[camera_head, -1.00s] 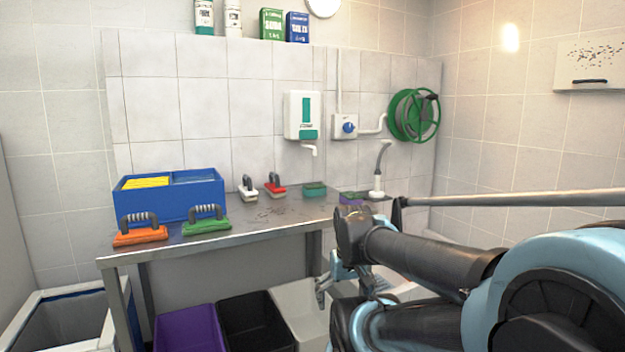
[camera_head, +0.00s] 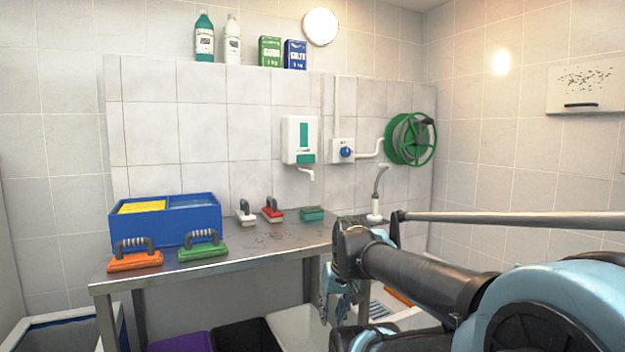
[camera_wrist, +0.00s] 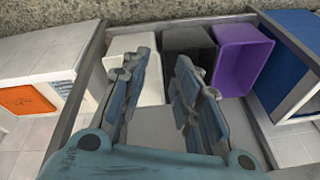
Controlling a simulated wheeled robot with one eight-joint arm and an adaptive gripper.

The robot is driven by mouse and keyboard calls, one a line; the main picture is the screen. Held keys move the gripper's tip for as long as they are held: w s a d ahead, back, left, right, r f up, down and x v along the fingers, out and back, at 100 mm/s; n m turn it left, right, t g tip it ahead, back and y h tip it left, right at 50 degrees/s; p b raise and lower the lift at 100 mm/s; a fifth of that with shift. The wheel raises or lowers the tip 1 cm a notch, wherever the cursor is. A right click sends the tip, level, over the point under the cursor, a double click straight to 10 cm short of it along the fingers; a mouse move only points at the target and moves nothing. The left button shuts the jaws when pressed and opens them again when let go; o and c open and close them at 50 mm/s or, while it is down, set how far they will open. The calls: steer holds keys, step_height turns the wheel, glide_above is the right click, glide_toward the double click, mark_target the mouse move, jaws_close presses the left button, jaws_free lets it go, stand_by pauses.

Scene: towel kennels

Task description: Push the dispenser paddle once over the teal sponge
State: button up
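The dispenser (camera_head: 292,128) is a white wall box with a teal strip, a teal paddle (camera_head: 306,158) at its lower front and a white spout below. The teal sponge (camera_head: 312,214) lies on the metal table under and slightly right of the spout, apart from it. My gripper (camera_head: 340,298) hangs low at the table's right front, well below and right of the dispenser. In the wrist view my gripper (camera_wrist: 162,70) has its fingers spread, with nothing held, above the bins. The dispenser and sponge do not show in the wrist view.
The metal table (camera_head: 225,252) also bears a blue box (camera_head: 165,228), orange (camera_head: 135,262) and green (camera_head: 203,252) handled brushes, and white and red brushes. A hose reel (camera_head: 410,139) hangs right. Bins, including a purple one (camera_wrist: 240,60), stand below. My arm fills the lower right.

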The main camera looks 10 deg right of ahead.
steer(key=w+a+r+t+y, duration=0.1)
steer(key=w+r, duration=0.2)
steer(key=w, duration=0.1)
steer(key=w+a+r+m+t+y, duration=0.1)
steer(key=w+a+r, duration=0.1)
steer(key=w+r, duration=0.2)
steer(key=w+a+r+m+t+y, duration=0.1)
steer(key=w+a+r, duration=0.1)
steer(key=w, duration=0.3)
steer(key=shift+a+r+y, duration=0.15)
steer(key=shift+r+y, duration=0.25)
steer(key=shift+r, duration=0.35)
jaws_close()
steer(key=w+d+r+m+t+y, duration=0.1)
steer(key=w+d+r+m+t, duration=0.2)
steer(key=w+r, duration=0.7)
steer(key=w+d+r+m+t+y, duration=0.1)
steer(key=w+r+m+t, duration=0.3)
steer(key=w+r, duration=0.55)
steer(key=w+d+r+m+t+h, duration=0.1)
steer(key=w+d+r+m+t, duration=0.3)
steer(key=w+d, duration=0.5)
steer(key=shift+w+r+m+h, duration=0.3)
steer(key=shift+w+r+m, duration=0.25)
steer(key=shift+w, duration=0.55)
steer(key=shift+f, duration=0.1)
